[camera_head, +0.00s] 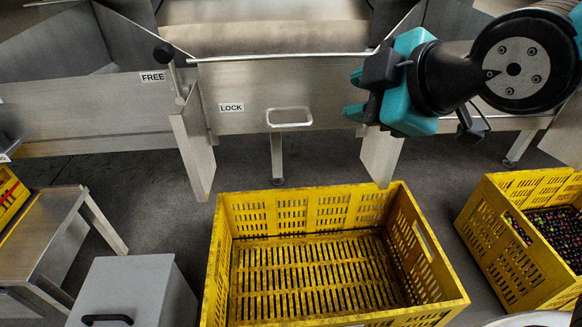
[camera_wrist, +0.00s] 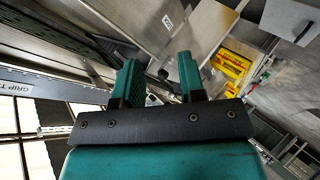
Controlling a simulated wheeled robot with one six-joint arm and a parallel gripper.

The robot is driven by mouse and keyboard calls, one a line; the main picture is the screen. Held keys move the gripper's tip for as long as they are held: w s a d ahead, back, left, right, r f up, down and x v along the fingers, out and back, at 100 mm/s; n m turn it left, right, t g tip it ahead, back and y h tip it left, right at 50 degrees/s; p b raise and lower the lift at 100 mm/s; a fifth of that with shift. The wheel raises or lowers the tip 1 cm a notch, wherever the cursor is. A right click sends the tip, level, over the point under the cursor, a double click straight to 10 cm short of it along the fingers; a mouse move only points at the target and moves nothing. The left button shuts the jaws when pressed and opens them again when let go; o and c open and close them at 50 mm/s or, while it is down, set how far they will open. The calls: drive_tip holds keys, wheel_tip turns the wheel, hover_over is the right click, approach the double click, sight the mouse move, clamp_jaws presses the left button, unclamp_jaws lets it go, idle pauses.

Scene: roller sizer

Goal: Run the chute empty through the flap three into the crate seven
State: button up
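A metal flap (camera_head: 250,88) with a bar handle (camera_head: 290,123) hangs across the chute mouth and looks closed. The visible strip of chute floor (camera_head: 265,40) behind it looks bare; the rest is out of view. A lever with a black knob (camera_head: 163,54) stands at the flap's left, its knob near the FREE label (camera_head: 153,77); LOCK is to the right. An empty yellow crate (camera_head: 222,235) stands below the flap. No flap or crate number is readable. My gripper (camera_head: 354,94) is open and empty at the flap's right end; its spread fingers show in the wrist view (camera_wrist: 158,75).
Another yellow crate (camera_head: 500,255), holding dark round fruit, stands at the right. A grey box with a black handle (camera_head: 135,285) stands at lower left. A metal stand (camera_head: 45,235) and part of a yellow crate (camera_head: 10,195) are at far left. Metal side plates flank the flap.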

wheel_tip(320, 180, down, 11)
drive_tip(key=w+n+t+b, duration=0.2)
drive_tip(key=n+t+b, duration=0.2)
drive_tip(key=b, duration=1)
drive_tip(key=n+y+p, duration=0.1)
drive_tip(key=p, duration=0.5)
approach(292, 127)
drive_tip(key=p+x, duration=0.9)
drive_tip(key=p, duration=0.4)
drive_tip(key=shift+w+a+r, duration=0.1)
drive_tip(key=shift+w+a, duration=0.05)
drive_tip(key=shift+w, duration=0.25)
drive_tip(key=shift+w+a+f, duration=0.2)
drive_tip(key=shift+w+f, duration=0.05)
drive_tip(key=shift+w, duration=0.1)
clamp_jaws()
